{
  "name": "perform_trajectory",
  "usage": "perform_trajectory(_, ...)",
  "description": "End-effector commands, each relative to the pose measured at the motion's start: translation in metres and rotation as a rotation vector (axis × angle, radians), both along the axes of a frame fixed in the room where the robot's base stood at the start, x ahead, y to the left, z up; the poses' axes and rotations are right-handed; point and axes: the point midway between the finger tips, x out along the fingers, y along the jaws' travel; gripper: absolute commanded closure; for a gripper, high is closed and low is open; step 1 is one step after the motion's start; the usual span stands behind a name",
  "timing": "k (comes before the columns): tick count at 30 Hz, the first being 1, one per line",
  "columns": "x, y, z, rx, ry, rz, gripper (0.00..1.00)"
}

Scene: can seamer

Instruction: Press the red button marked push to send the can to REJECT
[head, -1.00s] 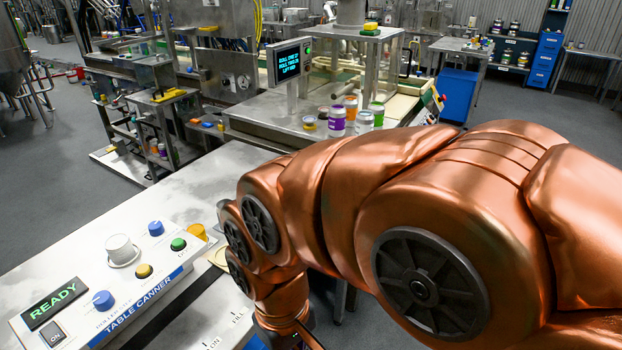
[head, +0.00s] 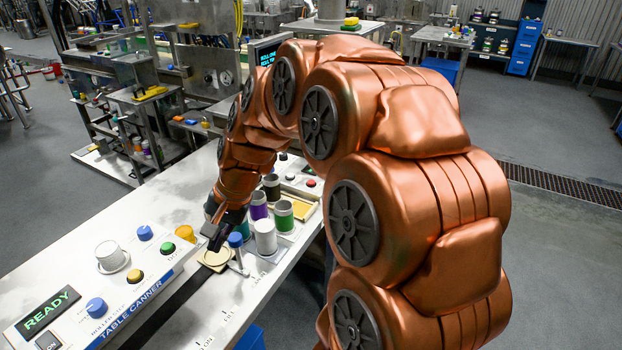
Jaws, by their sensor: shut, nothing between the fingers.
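A small red button (head: 311,183) sits on a panel at the far right end of the white bench; its marking is too small to read. No REJECT label is readable.
The table canner panel (head: 75,315) at lower left has a lit READY display (head: 48,312), a green button (head: 168,248), a yellow button (head: 134,276) and blue knobs. Open floor is at the right.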

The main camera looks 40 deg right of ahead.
Motion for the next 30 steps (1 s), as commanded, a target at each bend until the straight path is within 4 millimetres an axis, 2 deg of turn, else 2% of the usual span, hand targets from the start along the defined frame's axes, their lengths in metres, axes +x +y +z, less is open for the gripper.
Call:
perform_trajectory(1, 0.019, -0.017, 0.004, 0.031, -0.011, -0.084, 1.0)
perform_trajectory(5, 0.064, -0.063, 0.01, 0.109, -0.047, -0.302, 1.0)
perform_trajectory(6, 0.076, -0.08, 0.011, 0.133, -0.059, -0.373, 1.0)
perform_trajectory(8, 0.092, -0.105, 0.011, 0.171, -0.072, -0.475, 1.0)
perform_trajectory(13, 0.128, -0.193, 0.011, 0.272, -0.122, -0.777, 1.0)
perform_trajectory(16, 0.139, -0.248, 0.009, 0.329, -0.151, -0.945, 1.0)
perform_trajectory(21, 0.141, -0.331, 0.001, 0.404, -0.197, -1.187, 1.0)
perform_trajectory(25, 0.137, -0.372, -0.006, 0.442, -0.216, -1.307, 1.0)
perform_trajectory(30, 0.132, -0.398, -0.009, 0.464, -0.234, -1.379, 1.0)
